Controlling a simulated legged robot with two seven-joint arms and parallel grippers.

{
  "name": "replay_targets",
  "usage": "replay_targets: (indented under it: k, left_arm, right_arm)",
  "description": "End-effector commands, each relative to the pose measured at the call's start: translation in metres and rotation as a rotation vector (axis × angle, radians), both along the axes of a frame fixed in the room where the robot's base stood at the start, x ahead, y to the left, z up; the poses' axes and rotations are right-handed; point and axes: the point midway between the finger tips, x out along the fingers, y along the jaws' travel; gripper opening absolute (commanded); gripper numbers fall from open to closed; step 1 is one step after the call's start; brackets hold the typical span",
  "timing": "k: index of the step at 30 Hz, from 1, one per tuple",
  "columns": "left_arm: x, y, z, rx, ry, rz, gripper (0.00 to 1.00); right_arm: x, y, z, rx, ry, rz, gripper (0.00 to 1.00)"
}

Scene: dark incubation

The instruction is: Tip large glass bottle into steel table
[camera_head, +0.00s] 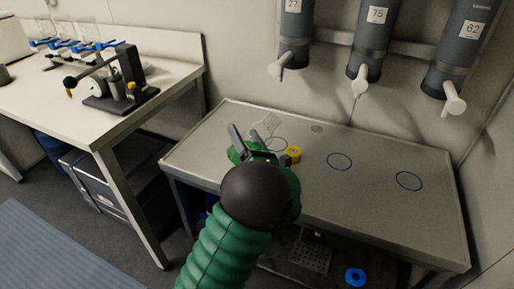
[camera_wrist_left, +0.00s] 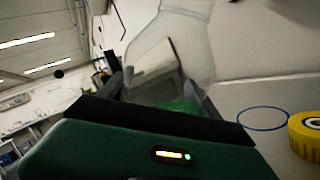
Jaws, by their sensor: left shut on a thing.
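The large glass bottle (camera_head: 266,128) is clear and sits at the tip of my left gripper (camera_head: 252,146), over the back left part of the steel table (camera_head: 345,200). My left gripper is shut on the bottle. In the left wrist view the bottle (camera_wrist_left: 180,45) stands up between the fingers, with green showing through its lower part. The gripper and arm hide some of it in the head view. I cannot tell whether its base touches the table. My right gripper is in neither view.
A yellow ring (camera_head: 293,154) lies on the table just right of the gripper. Blue circles (camera_head: 339,162) mark the tabletop, which is clear to the right. Grey numbered cylinders (camera_head: 374,40) with spouts hang above. A white bench (camera_head: 95,125) with equipment stands at left.

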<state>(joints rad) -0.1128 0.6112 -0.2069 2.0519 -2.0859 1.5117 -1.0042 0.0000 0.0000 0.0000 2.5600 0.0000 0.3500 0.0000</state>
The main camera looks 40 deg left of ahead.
Motion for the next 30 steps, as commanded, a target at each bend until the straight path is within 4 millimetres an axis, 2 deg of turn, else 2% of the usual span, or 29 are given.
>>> replay_targets:
  k: [12, 30]
  left_arm:
    - [0.000, 0.000, 0.002, 0.003, 0.000, 0.001, 0.02]
    - [-0.006, 0.010, 0.016, 0.115, 0.107, 0.001, 0.02]
  right_arm:
    - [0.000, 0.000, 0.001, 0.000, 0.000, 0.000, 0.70]
    - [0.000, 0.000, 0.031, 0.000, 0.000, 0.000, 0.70]
